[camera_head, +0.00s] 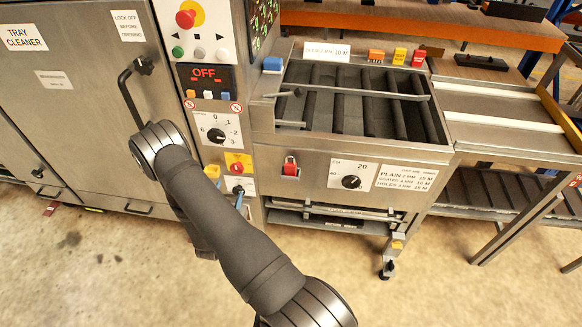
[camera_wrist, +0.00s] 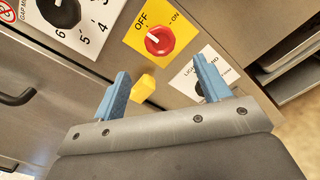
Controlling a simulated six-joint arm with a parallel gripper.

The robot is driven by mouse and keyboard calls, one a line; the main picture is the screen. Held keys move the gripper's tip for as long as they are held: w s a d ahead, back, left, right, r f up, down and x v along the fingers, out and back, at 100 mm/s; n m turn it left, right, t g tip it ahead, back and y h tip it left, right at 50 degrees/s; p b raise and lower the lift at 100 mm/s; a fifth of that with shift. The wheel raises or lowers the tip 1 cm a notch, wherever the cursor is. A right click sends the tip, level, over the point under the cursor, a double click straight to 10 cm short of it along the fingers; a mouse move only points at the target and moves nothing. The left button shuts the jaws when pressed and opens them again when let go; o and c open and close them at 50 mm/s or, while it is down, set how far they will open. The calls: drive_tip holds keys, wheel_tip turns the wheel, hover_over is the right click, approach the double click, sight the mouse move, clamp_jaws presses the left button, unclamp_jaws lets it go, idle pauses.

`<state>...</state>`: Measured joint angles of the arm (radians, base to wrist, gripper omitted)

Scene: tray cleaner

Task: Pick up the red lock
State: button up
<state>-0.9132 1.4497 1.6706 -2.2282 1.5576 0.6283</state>
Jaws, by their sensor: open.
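A small red lock (camera_head: 290,166) hangs on the steel front panel below the roller bed, right of the control column. It does not show in the wrist view. My gripper (camera_head: 229,189) is at the control column, left of the lock and slightly lower, apart from it. In the wrist view my gripper (camera_wrist: 163,71) has two blue fingers spread wide with nothing held between them. They frame a yellow switch plate (camera_wrist: 184,47) with a red OFF/ON knob (camera_wrist: 158,40). A yellow block (camera_wrist: 143,88) shows near the left finger.
Orange (camera_head: 376,55), yellow (camera_head: 399,56) and red (camera_head: 418,58) items stand behind the rollers (camera_head: 340,105). The floor in front is clear.

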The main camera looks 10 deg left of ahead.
drive_tip(key=shift+c, duration=0.4)
drive_tip(key=m+g, duration=1.4)
drive_tip(key=m, duration=1.5)
approach(290, 164)
drive_tip(key=x, duration=0.5)
drive_tip(key=shift+s+a, duration=0.1)
drive_tip(key=shift+a, duration=0.05)
drive_tip(key=shift+t, duration=0.3)
drive_tip(key=shift+d+x, duration=0.2)
drive_tip(key=shift+x, duration=2.4)
